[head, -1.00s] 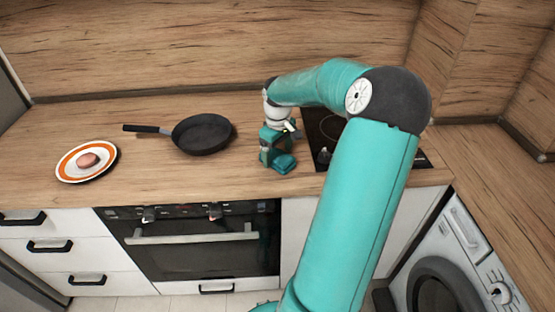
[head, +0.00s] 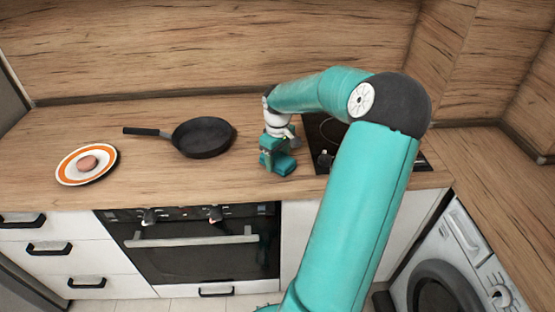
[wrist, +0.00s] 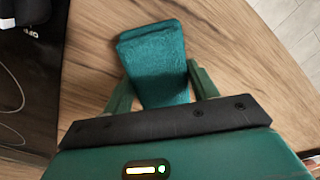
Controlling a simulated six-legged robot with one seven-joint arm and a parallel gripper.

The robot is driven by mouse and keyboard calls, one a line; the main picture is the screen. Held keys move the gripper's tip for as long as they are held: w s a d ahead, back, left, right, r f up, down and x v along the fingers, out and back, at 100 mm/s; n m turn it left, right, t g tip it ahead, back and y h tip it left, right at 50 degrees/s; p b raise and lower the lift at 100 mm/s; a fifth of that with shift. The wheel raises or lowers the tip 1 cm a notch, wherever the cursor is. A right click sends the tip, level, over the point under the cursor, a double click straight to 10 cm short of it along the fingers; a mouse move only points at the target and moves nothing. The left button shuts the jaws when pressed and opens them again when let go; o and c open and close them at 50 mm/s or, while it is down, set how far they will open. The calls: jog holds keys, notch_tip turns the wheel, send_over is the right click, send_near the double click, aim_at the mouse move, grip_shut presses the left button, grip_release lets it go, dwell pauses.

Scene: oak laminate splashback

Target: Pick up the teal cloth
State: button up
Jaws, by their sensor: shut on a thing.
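The teal cloth (wrist: 155,58) is a folded, flat-looking pad on the wooden counter in the wrist view. My gripper (wrist: 160,90) has its two fingers on either side of the cloth's near part and is shut on it. The cloth's far end sticks out past the fingertips. In the head view the cloth (head: 284,165) shows as a small teal patch beneath and beside my gripper (head: 272,160). I cannot tell whether the cloth touches the counter.
A black frying pan (head: 203,137) lies left of my gripper. Further left is an orange-rimmed plate (head: 68,167) with a round pinkish item (head: 88,162) on it. A black hob (head: 325,130) is close on the right. The counter's front edge is near.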

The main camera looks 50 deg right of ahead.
aim_at(277, 157)
jog(key=shift+r, duration=0.4)
notch_tip(277, 157, up, 2)
jog(key=shift+r, duration=0.15)
jog(key=s+a+r, duration=0.9)
jog(key=a, duration=0.1)
jog(key=shift+a+r, duration=0.3)
jog(key=shift+s, duration=0.1)
